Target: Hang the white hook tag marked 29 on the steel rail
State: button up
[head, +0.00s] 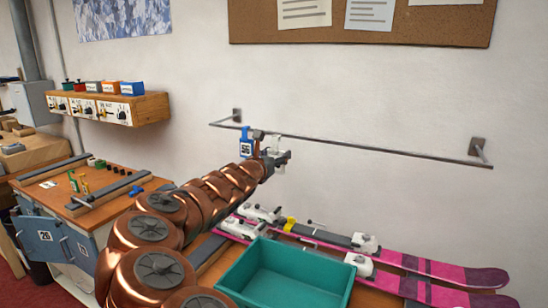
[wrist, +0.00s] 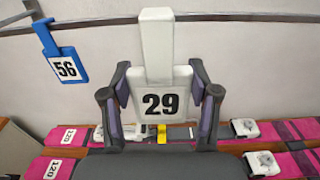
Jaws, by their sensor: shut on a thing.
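The white hook tag marked 29 (wrist: 160,92) is upright between the two fingers of my gripper (wrist: 160,84), which is shut on its sides. Its tall white upper part reaches up across the steel rail (wrist: 255,18) in the wrist view. I cannot tell whether its hook is over the rail or in front of it. In the head view the steel rail (head: 370,149) runs along the wall, and my gripper (head: 275,156) is close to it, left of its middle. The tag is mostly hidden there.
A blue tag marked 56 (wrist: 65,68) hangs on the rail to the left; it also shows in the head view (head: 246,143). Pink skis (head: 440,270) and a teal bin (head: 290,272) are below. The rail's right stretch is free.

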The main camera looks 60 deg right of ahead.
jog(key=w+d+f+p, duration=0.1)
jog(key=d+p, duration=0.1)
jog(key=d, duration=0.9)
jog(key=shift+f, duration=0.35)
dwell(1.2)
jog(key=shift+w, duration=0.1)
dwell(0.3)
jog(key=o, duration=1.1)
jog(key=shift+c, duration=0.2)
jog(key=shift+a, duration=0.1)
